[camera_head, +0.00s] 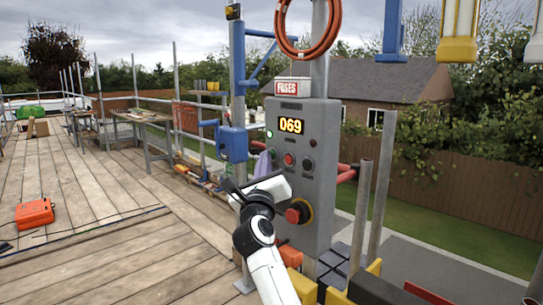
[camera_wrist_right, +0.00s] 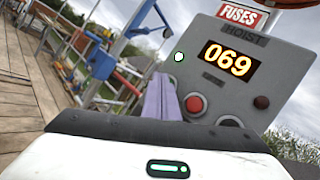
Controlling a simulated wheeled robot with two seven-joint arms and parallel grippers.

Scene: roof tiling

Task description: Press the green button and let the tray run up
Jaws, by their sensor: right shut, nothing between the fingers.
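The grey hoist panel (camera_head: 310,132) stands on a post and its display (camera_head: 291,125) reads 069. My right gripper (camera_head: 263,162) is shut and empty, its lavender fingers raised at the panel's left edge. The fingers also show in the right wrist view (camera_wrist_right: 160,98), just left of the red button (camera_wrist_right: 194,103). I cannot make out the green button; the fingers may cover it, and I cannot tell whether they touch the panel. A small pale green lamp (camera_wrist_right: 179,57) glows above the fingers. I cannot identify the tray. My left gripper is out of view.
A red knob (camera_head: 297,212) on a yellow ring sits low on the panel, close to my right wrist. Two grey pipes (camera_head: 377,195) stand at right. A blue box (camera_head: 233,144) on a post stands left of the panel. Wooden decking (camera_head: 110,210) is mostly open at left.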

